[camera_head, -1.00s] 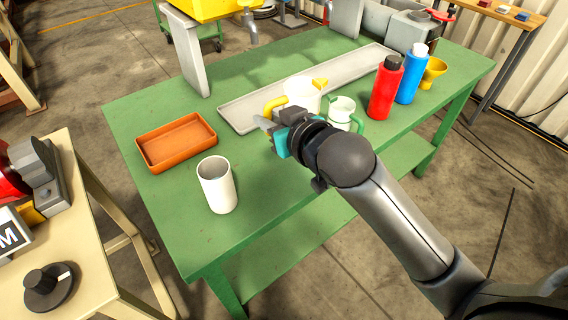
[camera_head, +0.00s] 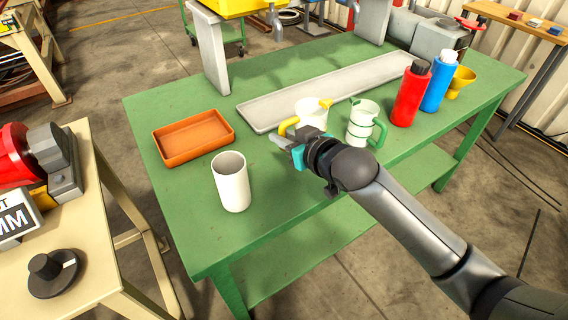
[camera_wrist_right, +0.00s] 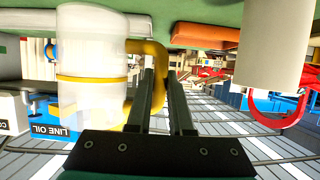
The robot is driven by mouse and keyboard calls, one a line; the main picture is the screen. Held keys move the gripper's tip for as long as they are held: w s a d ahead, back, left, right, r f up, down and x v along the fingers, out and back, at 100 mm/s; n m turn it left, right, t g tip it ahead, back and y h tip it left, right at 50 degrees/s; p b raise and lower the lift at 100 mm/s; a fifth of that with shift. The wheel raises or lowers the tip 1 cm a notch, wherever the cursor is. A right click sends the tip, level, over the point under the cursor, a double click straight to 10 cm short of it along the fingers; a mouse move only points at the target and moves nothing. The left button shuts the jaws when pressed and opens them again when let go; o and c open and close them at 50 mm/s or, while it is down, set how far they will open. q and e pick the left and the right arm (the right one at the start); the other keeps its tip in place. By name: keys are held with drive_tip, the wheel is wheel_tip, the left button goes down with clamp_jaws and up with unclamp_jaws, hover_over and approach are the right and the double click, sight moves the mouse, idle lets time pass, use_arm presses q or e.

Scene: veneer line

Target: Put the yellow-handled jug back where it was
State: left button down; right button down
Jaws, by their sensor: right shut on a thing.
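The yellow-handled jug (camera_head: 312,114) is a pale cup with a yellow handle and a yellow spout. It is at the near edge of the long grey tray in the head view; whether it touches the table is unclear. My right gripper (camera_head: 283,139) is shut on its yellow handle. The right wrist view shows the jug (camera_wrist_right: 92,70) left of the fingers (camera_wrist_right: 163,92), its handle at them and table green along the top. A green-handled jug (camera_head: 358,121) stands just right of it. My left gripper is out of view.
The green table (camera_head: 280,200) holds a long grey tray (camera_head: 265,115), an orange tray (camera_head: 195,140), a white cup (camera_head: 232,185), a red bottle (camera_head: 408,98), a blue bottle (camera_head: 436,85) and a yellow funnel-like cup (camera_head: 461,82). Green surface is clear between the white cup and my gripper.

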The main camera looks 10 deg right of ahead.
drive_tip(key=shift+f+b, duration=0.85)
drive_tip(key=shift+f, duration=2.4)
drive_tip(key=shift+f, duration=0.15)
drive_tip(key=c, duration=0.8)
unclamp_jaws()
drive_tip(key=shift+s+r, duration=0.15)
drive_tip(key=shift+r, duration=0.05)
drive_tip(key=p+v, duration=0.2)
drive_tip(key=v, duration=0.9)
drive_tip(key=shift+s+d+p, duration=0.15)
drive_tip(key=shift+s+p, duration=0.2)
drive_tip(key=shift+p, duration=0.05)
